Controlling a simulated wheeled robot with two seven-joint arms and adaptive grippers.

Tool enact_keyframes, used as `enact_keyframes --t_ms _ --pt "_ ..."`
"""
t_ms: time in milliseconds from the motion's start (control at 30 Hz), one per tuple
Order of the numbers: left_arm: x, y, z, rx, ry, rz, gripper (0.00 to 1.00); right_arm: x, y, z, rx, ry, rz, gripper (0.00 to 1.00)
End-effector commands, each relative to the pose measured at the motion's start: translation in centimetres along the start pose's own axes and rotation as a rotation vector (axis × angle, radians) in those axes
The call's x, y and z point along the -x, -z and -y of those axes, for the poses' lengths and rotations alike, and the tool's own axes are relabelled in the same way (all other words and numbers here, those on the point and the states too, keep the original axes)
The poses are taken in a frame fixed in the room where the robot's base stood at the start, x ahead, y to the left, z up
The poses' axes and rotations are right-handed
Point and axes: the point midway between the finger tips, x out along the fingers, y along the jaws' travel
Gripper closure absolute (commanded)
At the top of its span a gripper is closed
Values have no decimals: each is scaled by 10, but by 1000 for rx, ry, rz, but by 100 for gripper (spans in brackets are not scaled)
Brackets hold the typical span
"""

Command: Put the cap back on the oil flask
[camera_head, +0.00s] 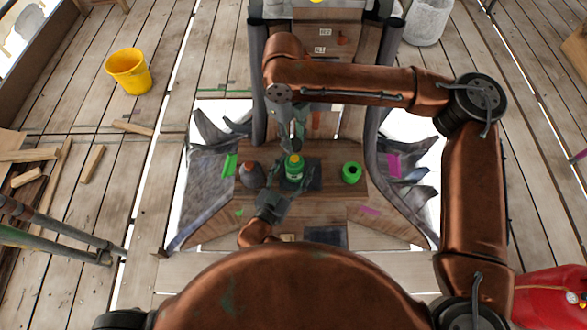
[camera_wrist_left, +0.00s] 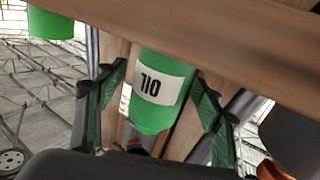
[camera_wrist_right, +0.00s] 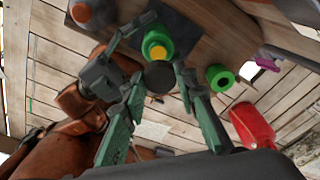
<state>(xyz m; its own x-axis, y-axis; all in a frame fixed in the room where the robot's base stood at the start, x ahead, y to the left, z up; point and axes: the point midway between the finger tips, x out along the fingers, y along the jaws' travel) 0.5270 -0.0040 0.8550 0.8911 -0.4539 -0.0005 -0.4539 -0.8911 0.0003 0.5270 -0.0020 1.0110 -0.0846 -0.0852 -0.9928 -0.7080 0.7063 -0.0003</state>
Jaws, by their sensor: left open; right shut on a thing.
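The green oil flask (camera_head: 294,173), with a yellow top, stands on a dark mat (camera_head: 315,175) on the wooden bench. My right gripper (camera_wrist_right: 158,92) is shut on a dark round cap (camera_wrist_right: 160,76). In the right wrist view the cap is beside the flask's yellow top (camera_wrist_right: 157,49); in the head view the right gripper hangs just beyond the flask, with the cap hard to make out.
A green ring-shaped container (camera_head: 352,173) with a dark opening stands right of the flask. A grey pot (camera_head: 250,174) with a reddish top stands at its left. Grey posts flank the bench. A yellow bucket (camera_head: 129,72) is on the floor at left.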

Motion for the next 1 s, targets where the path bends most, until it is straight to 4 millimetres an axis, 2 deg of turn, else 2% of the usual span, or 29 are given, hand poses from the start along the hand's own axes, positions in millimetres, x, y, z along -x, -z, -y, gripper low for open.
enact_keyframes --t_ms 133,1000 --pt "0 0 0 0 0 0 41 0 0 0 0 0 0 82" --pt "0 0 0 0 0 0 100 0 0 0 0 0 0 82"
